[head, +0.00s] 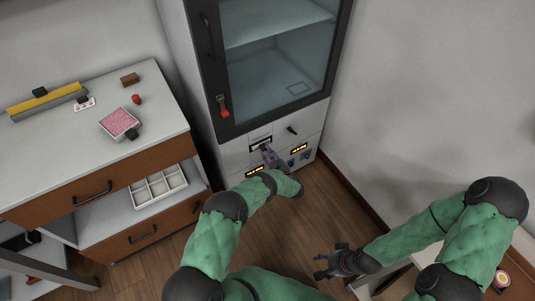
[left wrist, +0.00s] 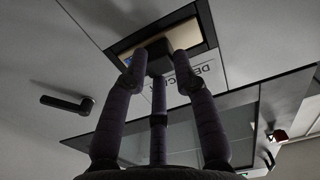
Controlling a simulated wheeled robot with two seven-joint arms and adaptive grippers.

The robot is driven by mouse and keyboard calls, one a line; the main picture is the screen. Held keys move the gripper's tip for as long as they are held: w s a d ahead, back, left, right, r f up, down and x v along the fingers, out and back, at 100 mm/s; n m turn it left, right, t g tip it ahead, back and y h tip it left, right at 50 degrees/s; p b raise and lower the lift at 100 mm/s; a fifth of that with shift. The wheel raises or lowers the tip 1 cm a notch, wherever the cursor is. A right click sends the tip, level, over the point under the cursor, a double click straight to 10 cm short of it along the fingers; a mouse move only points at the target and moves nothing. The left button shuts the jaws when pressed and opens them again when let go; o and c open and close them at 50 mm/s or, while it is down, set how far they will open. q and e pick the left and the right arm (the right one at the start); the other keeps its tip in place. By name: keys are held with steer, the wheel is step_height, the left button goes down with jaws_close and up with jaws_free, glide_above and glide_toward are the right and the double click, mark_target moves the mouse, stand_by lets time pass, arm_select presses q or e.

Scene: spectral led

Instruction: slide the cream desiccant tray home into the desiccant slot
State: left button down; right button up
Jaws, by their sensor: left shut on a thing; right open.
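The cream desiccant tray (left wrist: 186,35) shows as a pale front in the dark-rimmed desiccant slot (head: 260,142) of the cabinet, below the glass door. A dark block-like handle (left wrist: 158,56) stands out from its front. My left gripper (head: 268,152) is shut on this handle; its fingers (left wrist: 158,68) sit on both sides of it in the left wrist view. The fingers hide part of the tray front, and I cannot tell how deep the tray sits. A partly covered label (left wrist: 204,70) is beside the slot. My right gripper (head: 335,266) is open and empty, low over the floor.
A dark-framed glass door (head: 275,70) with a red-tagged handle (head: 225,108) is above the slot. A small black handle (head: 292,130) is to its right, with lit displays (head: 299,149) below. A drawer unit (head: 95,150) stands left. Wooden floor is open between.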

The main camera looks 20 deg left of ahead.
arm_select(q)
steer(key=c, duration=0.9)
jaws_free()
steer(key=shift+s+d, duration=0.15)
steer(key=v, duration=1.1)
steer(key=shift+s+d, duration=0.25)
